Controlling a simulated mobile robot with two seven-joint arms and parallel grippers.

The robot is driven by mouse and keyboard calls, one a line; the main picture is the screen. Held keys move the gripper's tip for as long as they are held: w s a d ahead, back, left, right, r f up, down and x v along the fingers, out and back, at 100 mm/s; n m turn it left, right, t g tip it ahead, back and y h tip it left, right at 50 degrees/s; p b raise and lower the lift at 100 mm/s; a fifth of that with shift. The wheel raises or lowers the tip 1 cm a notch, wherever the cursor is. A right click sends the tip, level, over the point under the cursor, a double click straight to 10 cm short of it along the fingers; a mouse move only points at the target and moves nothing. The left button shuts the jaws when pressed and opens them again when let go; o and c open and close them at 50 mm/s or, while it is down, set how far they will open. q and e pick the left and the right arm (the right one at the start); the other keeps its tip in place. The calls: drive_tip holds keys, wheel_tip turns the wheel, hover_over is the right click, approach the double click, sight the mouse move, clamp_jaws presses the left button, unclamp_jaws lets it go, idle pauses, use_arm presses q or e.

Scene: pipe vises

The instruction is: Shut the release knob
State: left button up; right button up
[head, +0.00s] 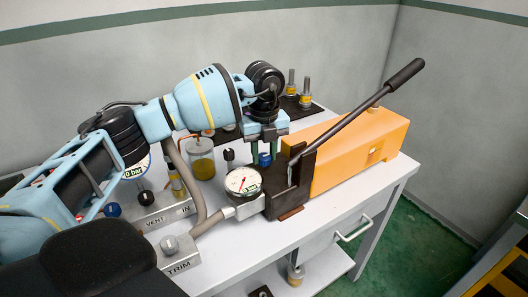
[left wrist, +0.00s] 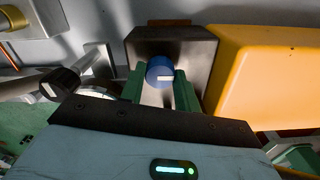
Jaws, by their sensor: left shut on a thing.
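A blue knob (head: 265,159) sits on the dark block (head: 302,190) of the hand pump. I take it for the release knob. In the left wrist view, the left gripper (left wrist: 160,88) is shut on the knob. The fingers hide the knob's sides. My right gripper does not show.
The orange pump body (head: 350,150) and long black lever (head: 355,112) are right of the knob. A round gauge (head: 243,182) and a black knob (head: 229,155) stand left. VENT and TRIM boxes with knobs are farther left. The white bench (head: 330,225) is clear in front.

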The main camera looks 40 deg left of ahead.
use_arm(q)
drive_tip(key=m+p, duration=0.1)
drive_tip(key=m, duration=0.2)
drive_tip(key=shift+r, duration=0.15)
drive_tip(key=m+p, duration=0.1)
drive_tip(key=m, duration=0.4)
drive_tip(key=shift+p, duration=0.4)
drive_tip(key=m, duration=0.9)
drive_tip(key=shift+f+m, duration=0.2)
drive_tip(key=shift+m, duration=0.1)
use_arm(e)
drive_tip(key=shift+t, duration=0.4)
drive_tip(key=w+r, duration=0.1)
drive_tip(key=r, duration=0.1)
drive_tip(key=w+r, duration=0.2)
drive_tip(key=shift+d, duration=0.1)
use_arm(q)
drive_tip(key=o, duration=1)
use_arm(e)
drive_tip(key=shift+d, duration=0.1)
